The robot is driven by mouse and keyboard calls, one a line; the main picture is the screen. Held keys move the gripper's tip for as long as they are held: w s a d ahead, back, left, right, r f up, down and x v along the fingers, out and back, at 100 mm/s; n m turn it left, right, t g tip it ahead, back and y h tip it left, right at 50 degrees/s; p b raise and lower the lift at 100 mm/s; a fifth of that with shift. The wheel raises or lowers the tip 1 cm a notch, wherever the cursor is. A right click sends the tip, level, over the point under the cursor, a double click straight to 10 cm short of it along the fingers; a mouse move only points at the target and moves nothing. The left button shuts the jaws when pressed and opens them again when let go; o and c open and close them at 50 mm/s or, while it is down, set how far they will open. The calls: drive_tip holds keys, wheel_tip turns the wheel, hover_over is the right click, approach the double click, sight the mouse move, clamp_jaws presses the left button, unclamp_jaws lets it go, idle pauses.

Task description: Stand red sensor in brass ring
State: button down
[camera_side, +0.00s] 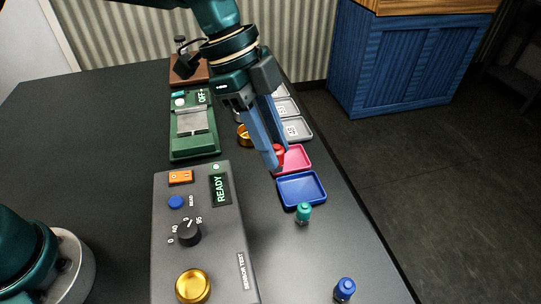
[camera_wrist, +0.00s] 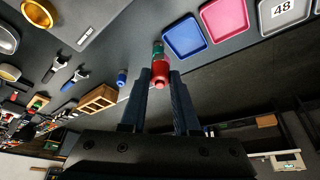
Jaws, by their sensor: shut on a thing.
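The red sensor (camera_side: 279,150) is held between the fingertips of my gripper (camera_side: 274,160), above the pink tray in the side view. In the wrist view the red sensor (camera_wrist: 160,73) shows between both fingers of my gripper (camera_wrist: 160,80). One brass ring (camera_side: 193,286) sits on the near end of the grey sensor test box (camera_side: 205,250). Another brass-coloured round piece (camera_side: 243,136) is partly hidden behind my gripper. A brass ring also shows at the top left of the wrist view (camera_wrist: 39,13).
A teal sensor (camera_side: 304,213) and a blue sensor (camera_side: 344,289) stand on the dark table. A blue tray (camera_side: 301,190) and pink tray (camera_side: 294,158) lie along the right edge, with grey trays (camera_side: 297,130) behind. A green OFF device (camera_side: 194,130) stands behind the test box.

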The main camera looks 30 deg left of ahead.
drive_tip(key=shift+w+a+r, duration=0.1)
drive_tip(key=shift+a+r, duration=0.1)
drive_tip(key=shift+a, duration=0.1)
drive_tip(key=s+m+g+y, duration=0.2)
drive_tip(key=s+m+g, duration=0.2)
drive_tip(key=s+m, duration=1.15)
drive_tip(key=shift+s+a+f+n, duration=0.15)
drive_tip(key=shift+s+f+n, duration=0.75)
drive_tip(key=shift+f, duration=0.1)
drive_tip(key=shift+s+a+f+n, duration=0.1)
drive_tip(key=shift+s+f+n, duration=0.7)
drive_tip(key=shift+f, duration=0.2)
drive_tip(key=shift+f, duration=0.55)
drive_tip(key=shift+f, duration=0.25)
drive_tip(key=shift+f, duration=0.45)
drive_tip(key=shift+c, duration=0.8)
unclamp_jaws()
